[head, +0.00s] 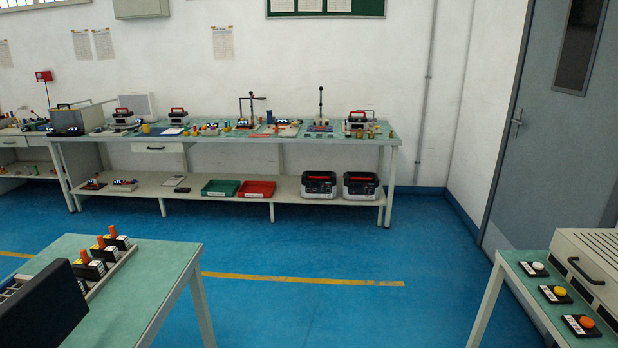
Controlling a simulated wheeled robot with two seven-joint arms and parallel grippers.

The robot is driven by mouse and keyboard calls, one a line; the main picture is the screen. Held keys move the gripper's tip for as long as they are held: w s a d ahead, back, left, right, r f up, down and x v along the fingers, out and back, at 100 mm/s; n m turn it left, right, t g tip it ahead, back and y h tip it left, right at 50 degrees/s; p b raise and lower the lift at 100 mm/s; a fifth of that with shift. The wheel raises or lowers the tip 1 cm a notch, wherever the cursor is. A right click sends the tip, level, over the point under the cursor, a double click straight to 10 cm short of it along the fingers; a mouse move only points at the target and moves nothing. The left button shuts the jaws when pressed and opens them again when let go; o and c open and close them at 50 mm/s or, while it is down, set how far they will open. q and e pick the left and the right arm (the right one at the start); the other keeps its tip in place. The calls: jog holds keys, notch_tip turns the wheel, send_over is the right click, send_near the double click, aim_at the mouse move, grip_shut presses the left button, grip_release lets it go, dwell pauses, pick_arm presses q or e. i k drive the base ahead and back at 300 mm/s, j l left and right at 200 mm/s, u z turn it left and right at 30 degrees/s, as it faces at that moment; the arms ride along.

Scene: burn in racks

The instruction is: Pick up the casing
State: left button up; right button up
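Neither of my grippers shows in the head view. I cannot tell for sure which thing is the casing. On the near left table (165,262) several small black units (90,266) with orange tops and white labels stand in a row in a light rack (118,270). A dark flat-sided panel or box (42,312) stands in front of them at the lower left and hides part of the rack. On the far workbench's lower shelf (285,187) stand two black and white cases with red parts, a left one (319,187) and a right one (360,187).
The right table (508,285) holds a beige box (590,262) with a black handle and three push buttons (556,293). A long workbench (230,138) with many small devices stands at the back wall. Green (220,188) and red (257,190) trays lie below. Blue floor (330,310) between the tables is clear.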

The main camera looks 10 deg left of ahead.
aim_at(122, 118)
jog(key=i+l, duration=0.1)
jog(key=i, duration=2.25)
jog(key=i+u, duration=0.25)
jog(key=i, duration=0.25)
jog(key=i+u, duration=0.25)
jog(key=i, duration=0.2)
jog(key=i+l+u, duration=0.1)
jog(key=i+u, duration=0.2)
jog(key=i, duration=0.2)
jog(key=i+l+u, duration=0.25)
jog(key=i, duration=0.2)
jog(key=i+j+u, duration=0.15)
jog(key=i+u, duration=1.05)
jog(key=i+j+z, duration=0.2)
jog(key=i, duration=0.35)
jog(key=i+j+z, duration=0.1)
jog(key=i+z, duration=0.15)
jog(key=i, duration=0.25)
jog(key=i+j+z, duration=0.6)
jog(key=i+z, duration=0.15)
jog(key=i+j+u, duration=0.45)
jog(key=j, duration=0.25)
jog(key=i+j+u, duration=1.05)
jog(key=i+u, duration=0.35)
jog(key=i, duration=1.3)
jog(key=i+j+z, duration=0.1)
jog(key=i, duration=0.85)
